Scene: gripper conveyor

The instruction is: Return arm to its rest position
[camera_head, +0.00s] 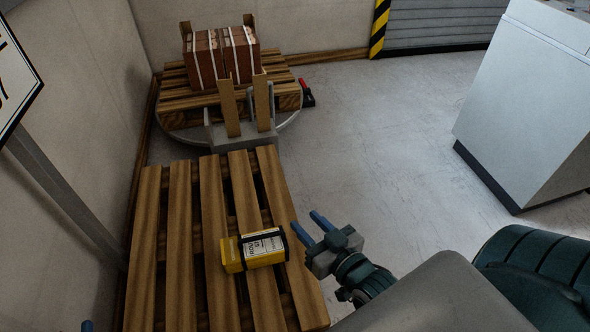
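My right gripper (312,226) shows at the lower middle, its two blue fingers spread apart with nothing between them. It is open beside the right edge of the near wooden pallet (183,230). A yellow box with a white label and dark bands (233,254) lies on that pallet, just left of the gripper and apart from it. Of my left gripper, only a small blue tip (87,326) shows at the bottom left edge. The rest of it is out of view, so its opening cannot be seen.
Brown strapped boxes (207,62) sit on a far pallet (180,88) on a round platform. Upright wooden slats (229,108) stand between the pallets. A large grey cabinet (525,105) is at the right. A sign on a post (62,188) is at the left. The floor (385,150) between is clear.

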